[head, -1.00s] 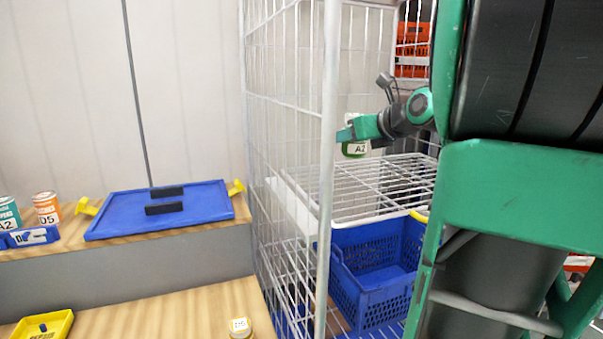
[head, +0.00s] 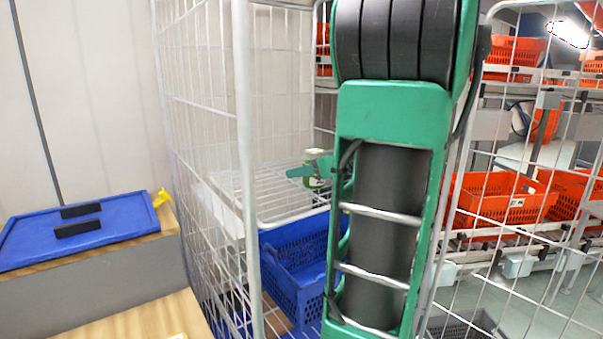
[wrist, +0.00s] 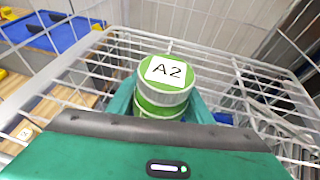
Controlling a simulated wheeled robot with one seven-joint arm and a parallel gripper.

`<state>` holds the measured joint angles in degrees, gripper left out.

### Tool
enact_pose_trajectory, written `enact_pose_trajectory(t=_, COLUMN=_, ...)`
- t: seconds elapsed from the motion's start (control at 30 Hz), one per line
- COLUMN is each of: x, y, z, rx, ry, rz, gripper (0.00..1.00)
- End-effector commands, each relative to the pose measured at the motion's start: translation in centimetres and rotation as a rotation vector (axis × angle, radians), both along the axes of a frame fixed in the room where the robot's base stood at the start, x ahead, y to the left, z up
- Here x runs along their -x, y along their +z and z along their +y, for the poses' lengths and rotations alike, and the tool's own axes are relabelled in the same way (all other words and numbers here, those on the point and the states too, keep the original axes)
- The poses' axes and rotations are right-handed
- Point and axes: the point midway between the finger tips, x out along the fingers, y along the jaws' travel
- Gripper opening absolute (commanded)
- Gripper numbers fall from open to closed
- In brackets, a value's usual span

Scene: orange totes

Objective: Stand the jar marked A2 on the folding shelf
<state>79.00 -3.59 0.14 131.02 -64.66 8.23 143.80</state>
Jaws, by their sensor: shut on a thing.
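The jar marked A2 (wrist: 163,97) is green with a white band, and its A2 label shows on the top in the wrist view. My gripper (head: 306,171) is shut on the jar, which shows small in the head view (head: 311,182). The folding shelf (head: 285,197) is a white wire grid inside the cage trolley, and in the wrist view it spreads behind the jar (wrist: 105,62). The jar is over the shelf; I cannot tell whether its base touches the wires. My arm hides the shelf's right part in the head view.
A blue crate (head: 290,275) stands below the shelf inside the cage. The cage's front post (head: 245,150) and wire sides surround it. A blue lid (head: 85,229) lies on the wooden bench at left. Orange totes (head: 500,198) stand on racks at right.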

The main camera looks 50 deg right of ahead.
Motion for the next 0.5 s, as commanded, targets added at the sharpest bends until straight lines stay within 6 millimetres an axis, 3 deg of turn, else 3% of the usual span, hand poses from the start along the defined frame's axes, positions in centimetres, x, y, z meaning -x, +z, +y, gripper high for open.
enact_pose_trajectory(t=0.37, x=-0.02, y=-0.31, z=0.02, rx=0.002, ry=0.001, rz=-0.001, gripper=0.13)
enact_pose_trajectory(t=0.4, x=-0.02, y=-0.42, z=0.03, rx=0.001, ry=0.000, rz=0.000, gripper=0.48)
enact_pose_trajectory(t=0.47, x=-0.01, y=-0.39, z=0.02, rx=0.002, ry=0.001, rz=0.000, gripper=0.63)
enact_pose_trajectory(t=0.5, x=-0.01, y=-0.38, z=0.02, rx=0.002, ry=0.001, rz=0.000, gripper=0.65)
